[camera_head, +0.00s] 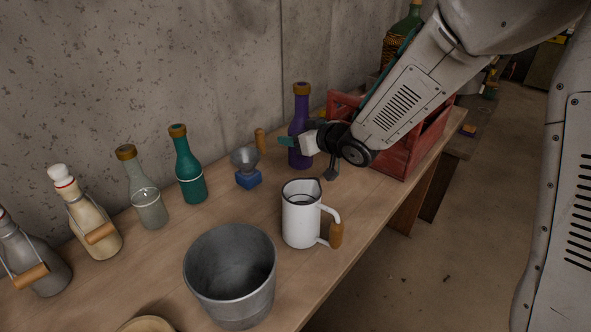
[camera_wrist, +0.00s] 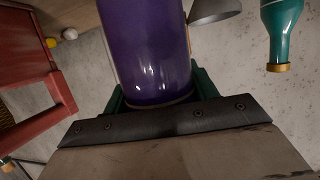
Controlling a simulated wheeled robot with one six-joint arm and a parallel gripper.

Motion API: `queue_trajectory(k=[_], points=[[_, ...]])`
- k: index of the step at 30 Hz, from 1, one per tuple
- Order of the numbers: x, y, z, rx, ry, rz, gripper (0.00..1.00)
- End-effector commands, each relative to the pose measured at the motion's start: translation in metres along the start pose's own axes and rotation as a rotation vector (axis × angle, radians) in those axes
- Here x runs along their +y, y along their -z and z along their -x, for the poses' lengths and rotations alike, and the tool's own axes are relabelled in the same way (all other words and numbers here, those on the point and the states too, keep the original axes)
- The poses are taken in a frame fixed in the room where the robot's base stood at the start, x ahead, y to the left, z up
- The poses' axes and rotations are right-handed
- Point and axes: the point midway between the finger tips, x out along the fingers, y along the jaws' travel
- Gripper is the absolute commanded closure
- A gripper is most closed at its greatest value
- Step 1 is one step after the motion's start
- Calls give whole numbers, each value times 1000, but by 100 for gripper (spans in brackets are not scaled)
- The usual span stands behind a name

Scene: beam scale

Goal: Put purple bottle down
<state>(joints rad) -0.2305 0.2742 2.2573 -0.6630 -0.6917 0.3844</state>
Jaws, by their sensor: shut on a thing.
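The purple bottle (camera_head: 301,115) with a tan cap stands upright near the wall, left of the red crate. My gripper (camera_head: 306,152) reaches in from the right and is shut on the bottle's lower part. In the wrist view the purple body (camera_wrist: 148,45) fills the space between the green fingers (camera_wrist: 160,95). The bottle's base is at or very near the wooden table (camera_head: 262,212); I cannot tell whether it touches.
A red crate (camera_head: 393,158) stands close on the right. A blue block with a grey funnel (camera_head: 246,166) and a teal bottle (camera_head: 188,170) are on the left. A white mug (camera_head: 300,215) and metal bucket (camera_head: 232,275) stand in front. Several more bottles line the wall.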

Motion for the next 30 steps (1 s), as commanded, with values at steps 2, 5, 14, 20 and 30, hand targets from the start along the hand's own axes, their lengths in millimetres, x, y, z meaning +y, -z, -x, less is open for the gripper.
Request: queue_trajectory(k=[2, 5, 14, 20, 30], points=[[0, -15, -6, -2, 1, -2, 89], [0, -27, -10, 0, 0, -1, 89], [2, -53, -19, -1, -3, -3, 89], [2, -74, -26, 1, -4, -2, 89], [2, -76, -27, 3, -3, -1, 89]])
